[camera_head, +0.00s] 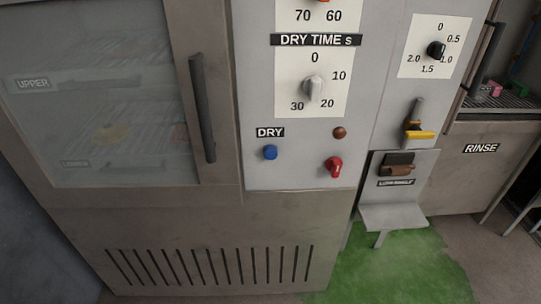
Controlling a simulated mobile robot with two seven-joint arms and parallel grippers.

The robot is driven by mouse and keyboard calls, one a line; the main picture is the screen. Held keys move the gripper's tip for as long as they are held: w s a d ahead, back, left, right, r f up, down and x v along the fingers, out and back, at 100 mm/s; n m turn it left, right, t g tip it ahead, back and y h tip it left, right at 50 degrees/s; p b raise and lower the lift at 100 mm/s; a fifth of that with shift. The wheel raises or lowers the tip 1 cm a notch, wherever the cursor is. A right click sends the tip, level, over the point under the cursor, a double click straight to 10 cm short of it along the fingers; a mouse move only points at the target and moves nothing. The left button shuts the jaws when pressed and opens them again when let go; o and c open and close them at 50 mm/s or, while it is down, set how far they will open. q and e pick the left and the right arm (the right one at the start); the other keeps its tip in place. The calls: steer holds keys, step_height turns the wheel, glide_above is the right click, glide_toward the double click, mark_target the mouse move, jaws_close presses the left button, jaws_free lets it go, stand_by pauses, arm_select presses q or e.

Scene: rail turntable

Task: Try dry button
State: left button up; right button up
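The blue dry button (270,152) sits on the light grey control panel, just under the black DRY label (270,132). To its right are a dark red-brown round lamp or button (339,132) and a red knob (334,166). Above is the grey dry time dial (314,87) on a white scale marked 0, 10, 20 and 30. Neither of my grippers shows in the head view, and nothing covers the button.
A cabinet door with a glass window (95,100) and a dark vertical handle (202,107) is left of the panel. Right are a yellow lever (418,134), a small grey shelf (394,217) and the RINSE unit (481,148). Green floor (395,270) lies below.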

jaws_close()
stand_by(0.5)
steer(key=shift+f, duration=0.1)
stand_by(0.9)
